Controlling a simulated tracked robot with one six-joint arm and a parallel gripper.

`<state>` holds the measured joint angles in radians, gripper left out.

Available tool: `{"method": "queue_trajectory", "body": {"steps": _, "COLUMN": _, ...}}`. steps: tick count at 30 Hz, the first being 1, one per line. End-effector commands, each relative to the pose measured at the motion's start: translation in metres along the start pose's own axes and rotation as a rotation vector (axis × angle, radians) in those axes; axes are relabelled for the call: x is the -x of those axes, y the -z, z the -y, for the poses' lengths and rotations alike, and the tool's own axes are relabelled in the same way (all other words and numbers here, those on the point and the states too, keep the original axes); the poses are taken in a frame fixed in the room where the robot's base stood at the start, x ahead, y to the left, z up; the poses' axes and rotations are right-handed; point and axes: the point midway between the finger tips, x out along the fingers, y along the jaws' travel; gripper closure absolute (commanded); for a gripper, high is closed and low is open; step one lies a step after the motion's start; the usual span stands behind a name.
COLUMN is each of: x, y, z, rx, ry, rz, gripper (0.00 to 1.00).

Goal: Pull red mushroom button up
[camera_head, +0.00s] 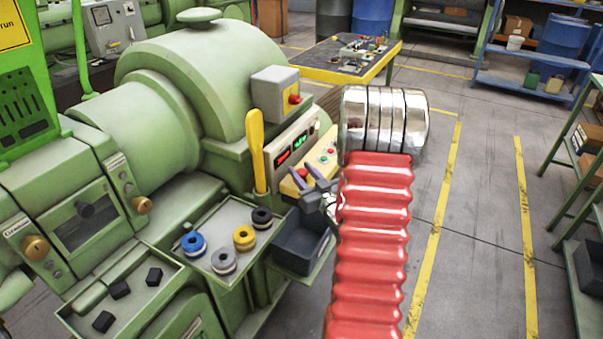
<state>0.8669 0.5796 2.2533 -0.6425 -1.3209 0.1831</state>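A red mushroom-shaped button (294,99) sits on the face of a grey box (273,92) mounted on the green machine. A second red button (302,173) shows on the sloping yellow panel (322,160) lower down, close to my gripper. My gripper (304,176) is grey, with its two fingers spread apart and pointing up-left over the yellow panel. Its fingertips are near the lower red button; I cannot tell if they touch it. My red ribbed arm hides what lies to the right of the gripper.
A yellow upright handle (256,150) and a panel with lit displays (293,146) stand left of my gripper. A tray of coloured rings (213,270) and a dark bin (298,245) lie below. Open floor (480,200) lies to the right.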

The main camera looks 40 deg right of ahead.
Motion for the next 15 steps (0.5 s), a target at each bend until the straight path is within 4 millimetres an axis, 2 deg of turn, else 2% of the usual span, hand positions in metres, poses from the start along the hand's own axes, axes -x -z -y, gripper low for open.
{"method": "queue_trajectory", "body": {"steps": 1, "x": 0.0001, "y": 0.0000, "z": 0.0000, "rx": 0.000, "ry": 0.000, "rz": 0.000, "gripper": 0.70}}
{"method": "queue_trajectory", "body": {"steps": 12, "x": 0.0002, "y": 0.0000, "z": -0.0003, "rx": 0.000, "ry": -0.001, "rz": 0.000, "gripper": 0.96}}
{"method": "queue_trajectory", "body": {"steps": 15, "x": 0.0002, "y": 0.0000, "z": -0.0003, "rx": 0.000, "ry": -0.001, "rz": 0.000, "gripper": 1.00}}
